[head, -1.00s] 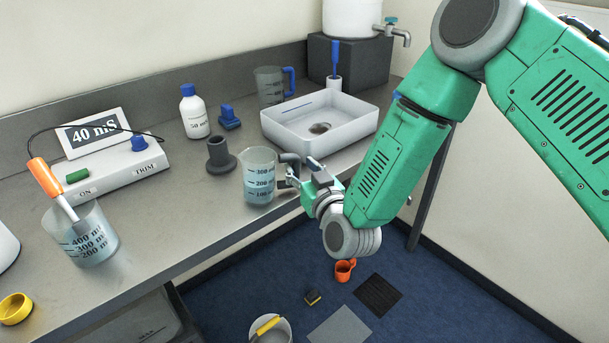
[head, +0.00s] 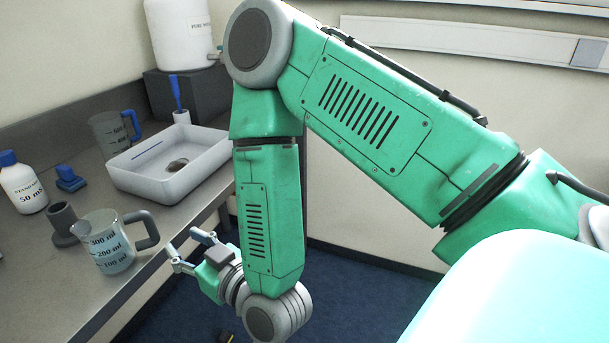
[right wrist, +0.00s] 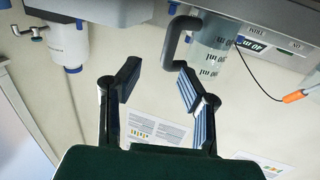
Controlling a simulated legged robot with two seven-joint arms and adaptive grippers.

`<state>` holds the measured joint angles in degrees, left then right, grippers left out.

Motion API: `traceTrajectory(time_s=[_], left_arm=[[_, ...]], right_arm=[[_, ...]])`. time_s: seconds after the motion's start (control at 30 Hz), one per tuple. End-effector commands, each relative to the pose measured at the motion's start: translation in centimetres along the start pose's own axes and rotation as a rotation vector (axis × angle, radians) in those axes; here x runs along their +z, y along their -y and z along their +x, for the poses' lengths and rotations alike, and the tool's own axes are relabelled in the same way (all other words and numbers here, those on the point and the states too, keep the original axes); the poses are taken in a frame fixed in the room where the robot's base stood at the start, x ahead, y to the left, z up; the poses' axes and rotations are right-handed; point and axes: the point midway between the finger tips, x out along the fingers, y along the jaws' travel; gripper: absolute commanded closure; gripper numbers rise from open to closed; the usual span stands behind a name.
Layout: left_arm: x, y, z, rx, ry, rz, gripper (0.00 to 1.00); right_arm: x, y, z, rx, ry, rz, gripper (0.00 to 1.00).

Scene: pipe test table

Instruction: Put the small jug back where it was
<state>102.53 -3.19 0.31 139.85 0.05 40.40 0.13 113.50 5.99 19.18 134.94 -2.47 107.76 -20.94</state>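The small jug with a grey handle (head: 106,242) stands upright on the bench near its front edge. It has black volume marks up to 300 ml, and its handle points right, towards the room. My right gripper (head: 187,251) is open and empty, just right of the handle and apart from it, beyond the bench edge. In the right wrist view the open fingers (right wrist: 157,84) have clear space between them, and the jug (right wrist: 212,52) with its dark handle lies past them. My left gripper is not in view.
A white basin (head: 160,182) sits behind the jug. A grey holder (head: 64,225), a blue block (head: 69,179), a white bottle (head: 22,185) and a blue-handled jug (head: 113,133) stand nearby. A dark block (head: 192,92) carries a white tank (head: 180,35). Blue floor lies below my arm.

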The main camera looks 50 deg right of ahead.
Motion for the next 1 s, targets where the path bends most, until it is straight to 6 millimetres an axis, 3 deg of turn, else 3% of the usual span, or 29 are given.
traceTrajectory(time_s=[0.07,0.17,0.3,0.43,0.5,0.63,0.73,1.0], left_arm=[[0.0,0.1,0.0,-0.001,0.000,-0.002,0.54],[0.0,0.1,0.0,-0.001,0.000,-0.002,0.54],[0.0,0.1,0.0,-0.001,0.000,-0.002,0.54],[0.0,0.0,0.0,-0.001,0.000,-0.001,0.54],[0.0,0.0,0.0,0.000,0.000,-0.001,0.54],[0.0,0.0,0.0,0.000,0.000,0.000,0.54],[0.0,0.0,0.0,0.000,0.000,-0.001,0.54],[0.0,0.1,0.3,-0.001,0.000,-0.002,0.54]], right_arm=[[2.5,0.1,-0.7,-0.024,0.092,-0.002,0.66],[8.4,-0.3,-3.1,-0.069,0.325,0.004,0.66],[17.9,-2.1,-10.2,-0.094,0.766,0.020,0.66],[23.4,-4.4,-18.3,-0.057,1.134,0.031,0.66],[24.8,-5.4,-21.9,-0.026,1.284,0.032,0.66],[25.6,-6.3,-26.0,0.024,1.450,0.028,0.66],[25.6,-6.3,-27.1,0.043,1.495,0.026,0.66],[26.0,-6.4,-27.1,0.042,1.495,0.028,0.66]])
